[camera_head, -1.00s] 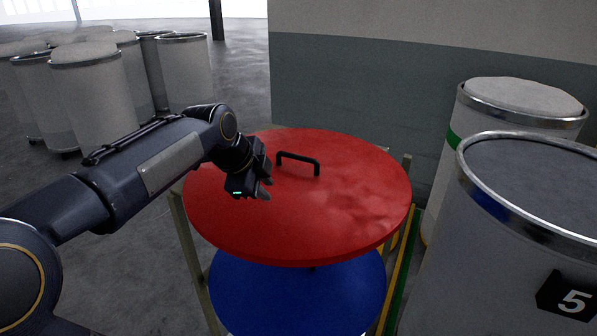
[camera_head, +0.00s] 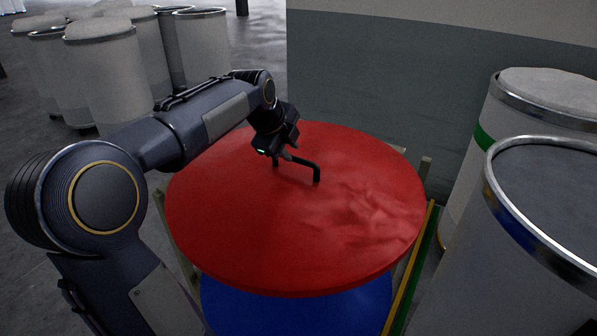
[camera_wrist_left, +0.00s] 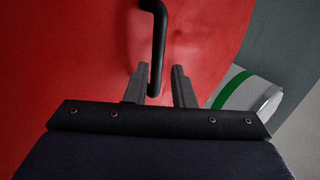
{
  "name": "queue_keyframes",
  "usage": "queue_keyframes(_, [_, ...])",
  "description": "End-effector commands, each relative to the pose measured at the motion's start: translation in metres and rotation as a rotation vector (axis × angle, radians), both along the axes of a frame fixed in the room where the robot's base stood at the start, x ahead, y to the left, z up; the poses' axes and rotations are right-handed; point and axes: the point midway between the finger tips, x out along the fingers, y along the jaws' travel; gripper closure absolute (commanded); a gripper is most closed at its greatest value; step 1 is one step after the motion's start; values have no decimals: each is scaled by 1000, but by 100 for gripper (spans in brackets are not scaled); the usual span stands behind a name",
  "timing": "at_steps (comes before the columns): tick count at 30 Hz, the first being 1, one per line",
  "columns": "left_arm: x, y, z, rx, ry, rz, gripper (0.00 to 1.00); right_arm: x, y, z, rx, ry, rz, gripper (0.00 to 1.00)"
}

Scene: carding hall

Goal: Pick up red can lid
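The red can lid (camera_head: 240,235) is a large round red disc with a black bar handle (camera_head: 317,172) standing up from its top. It lies above a blue disc (camera_head: 290,305) in a rack. My left gripper (camera_head: 283,158) is over the lid at the left end of the handle. In the left wrist view the left gripper (camera_wrist_left: 158,85) is open, with one finger on each side of the handle (camera_wrist_left: 158,45); I cannot tell whether either finger touches it. The red lid (camera_wrist_left: 75,60) fills most of that view. My right gripper is not in view.
Grey cans with metal rims (camera_head: 590,190) stand close on the right, one with a green band (camera_head: 484,137). More cans (camera_head: 103,70) stand at the back left. A grey wall (camera_head: 390,95) rises behind the lid. Yellow and green rails (camera_head: 410,270) run beside the rack.

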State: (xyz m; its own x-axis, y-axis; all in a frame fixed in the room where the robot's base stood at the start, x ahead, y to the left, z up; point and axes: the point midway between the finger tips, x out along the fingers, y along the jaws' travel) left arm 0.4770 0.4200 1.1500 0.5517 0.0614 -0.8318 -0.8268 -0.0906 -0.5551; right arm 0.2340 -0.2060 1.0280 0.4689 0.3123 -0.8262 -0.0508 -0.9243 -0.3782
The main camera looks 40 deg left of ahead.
Motion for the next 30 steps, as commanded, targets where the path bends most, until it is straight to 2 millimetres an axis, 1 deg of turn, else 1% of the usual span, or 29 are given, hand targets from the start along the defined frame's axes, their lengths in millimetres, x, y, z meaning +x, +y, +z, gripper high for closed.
queue_keyframes(10, [23, 8, -41, -1, 3, 2, 78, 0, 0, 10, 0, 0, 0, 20])
queue_keyframes(14, [27, 9, -48, 0, 0, 1, 78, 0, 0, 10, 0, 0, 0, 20])
queue_keyframes(20, [28, 9, -48, 0, -1, 2, 78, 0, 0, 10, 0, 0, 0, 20])
queue_keyframes(25, [27, 9, -48, 0, -1, 2, 99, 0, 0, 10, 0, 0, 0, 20])
queue_keyframes(30, [27, 9, -48, 0, -1, 2, 100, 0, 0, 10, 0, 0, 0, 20])
